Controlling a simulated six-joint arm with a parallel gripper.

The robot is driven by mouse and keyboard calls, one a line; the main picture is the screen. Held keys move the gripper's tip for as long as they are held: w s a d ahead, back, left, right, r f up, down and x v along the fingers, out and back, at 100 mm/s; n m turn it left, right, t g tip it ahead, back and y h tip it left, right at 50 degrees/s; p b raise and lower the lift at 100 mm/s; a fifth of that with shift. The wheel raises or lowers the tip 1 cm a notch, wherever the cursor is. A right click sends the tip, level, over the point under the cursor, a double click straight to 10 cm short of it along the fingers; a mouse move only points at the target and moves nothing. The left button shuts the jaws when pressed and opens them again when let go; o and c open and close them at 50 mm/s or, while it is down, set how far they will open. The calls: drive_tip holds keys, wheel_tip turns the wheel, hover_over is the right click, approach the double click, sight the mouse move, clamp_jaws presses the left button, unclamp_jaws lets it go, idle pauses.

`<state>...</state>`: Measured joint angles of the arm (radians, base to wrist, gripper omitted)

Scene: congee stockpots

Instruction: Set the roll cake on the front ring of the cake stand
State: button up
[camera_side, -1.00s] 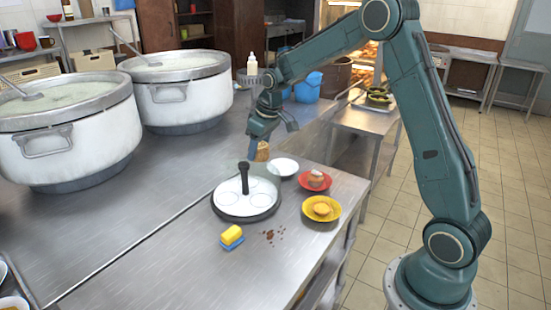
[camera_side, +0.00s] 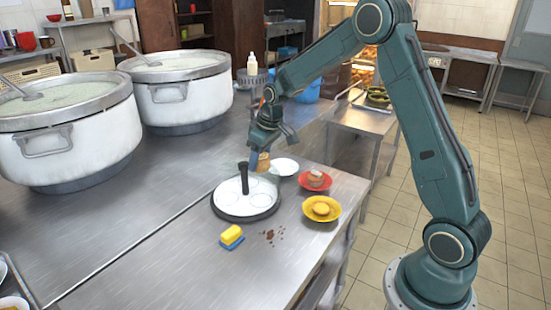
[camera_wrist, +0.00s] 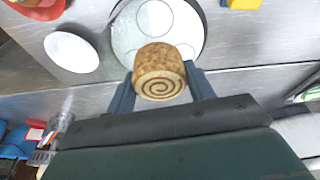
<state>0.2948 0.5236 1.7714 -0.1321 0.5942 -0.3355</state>
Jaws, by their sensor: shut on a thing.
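The roll cake (camera_wrist: 160,72) is a brown cylinder with a spiral on its end. In the wrist view my gripper (camera_wrist: 158,82) is shut on it, one finger on each side. In the side view the roll cake (camera_side: 264,164) hangs from my gripper (camera_side: 259,157) at the back right of the cake stand (camera_side: 222,208). The stand is a white disc with a dark rim, ring outlines on top and an upright black handle (camera_side: 244,180). In the wrist view the stand (camera_wrist: 196,22) lies behind the roll cake, which hides part of it. I cannot tell whether they touch.
An empty white plate (camera_side: 284,166), a red plate (camera_side: 314,186) with a brownish item and a yellow plate (camera_side: 333,216) with a yellow item stand right of the stand. A yellow and blue sponge (camera_side: 232,237) and brown crumbs (camera_side: 271,236) lie in front. Large pots (camera_side: 66,140) stand left.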

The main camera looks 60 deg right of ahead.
approach(258, 199)
drive_tip(key=shift+x, duration=2.65)
drive_tip(key=shift+f, duration=0.4)
drive_tip(key=o, duration=1.1)
drive_tip(key=shift+c, duration=1.5)
drive_tip(key=shift+r, duration=0.2)
drive_tip(key=shift+s+r, duration=0.1)
drive_tip(key=shift+r, duration=0.25)
drive_tip(key=shift+s+r, duration=0.1)
drive_tip(key=shift+r, duration=0.2)
drive_tip(key=shift+s+r, duration=0.15)
drive_tip(key=shift+r, duration=0.55)
